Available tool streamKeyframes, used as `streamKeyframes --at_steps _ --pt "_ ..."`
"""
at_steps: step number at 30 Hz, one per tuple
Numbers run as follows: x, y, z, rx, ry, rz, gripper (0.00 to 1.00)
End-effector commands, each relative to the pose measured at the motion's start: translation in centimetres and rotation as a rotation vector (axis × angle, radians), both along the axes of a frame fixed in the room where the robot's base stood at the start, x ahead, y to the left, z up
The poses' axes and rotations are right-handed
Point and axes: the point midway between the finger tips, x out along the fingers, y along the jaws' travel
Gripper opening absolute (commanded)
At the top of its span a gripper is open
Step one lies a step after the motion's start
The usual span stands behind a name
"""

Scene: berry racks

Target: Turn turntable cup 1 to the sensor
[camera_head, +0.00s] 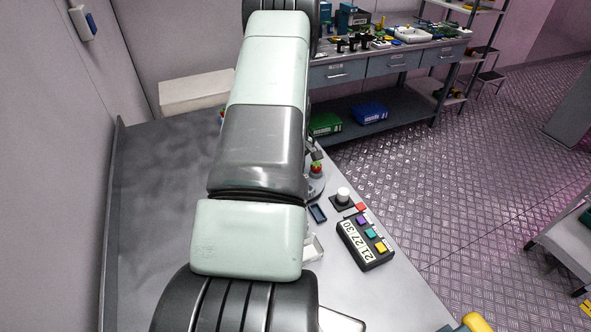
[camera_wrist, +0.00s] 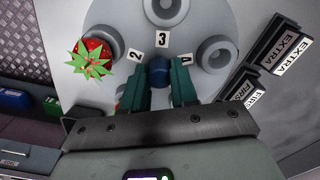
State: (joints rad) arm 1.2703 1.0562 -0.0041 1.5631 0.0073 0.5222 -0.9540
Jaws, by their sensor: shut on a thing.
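In the wrist view the pale round turntable (camera_wrist: 190,22) carries grey cups and the number labels 2, 3 and 4. A strawberry (camera_wrist: 93,57) sits in the cup beside label 2. The cup by label 3 (camera_wrist: 166,8) and the cup by label 4 (camera_wrist: 217,53) look empty. Label 1 and its cup are not visible. My gripper (camera_wrist: 158,82) has its green fingers on either side of a blue knob (camera_wrist: 158,70) on the turntable and is shut on it. In the head view my arm hides most of the turntable and the gripper. I cannot identify the sensor.
Dark racks labelled EXTRA (camera_wrist: 283,47) and FIRST (camera_wrist: 243,90) stand close at right in the wrist view. The table's left side (camera_head: 160,220) is clear.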

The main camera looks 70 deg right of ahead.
Motion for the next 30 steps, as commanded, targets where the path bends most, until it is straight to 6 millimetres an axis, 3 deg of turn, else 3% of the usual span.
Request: streamKeyframes --at_steps 30 --pt "-0.03 0.00 0.09 0.001 0.001 0.411 0.00"
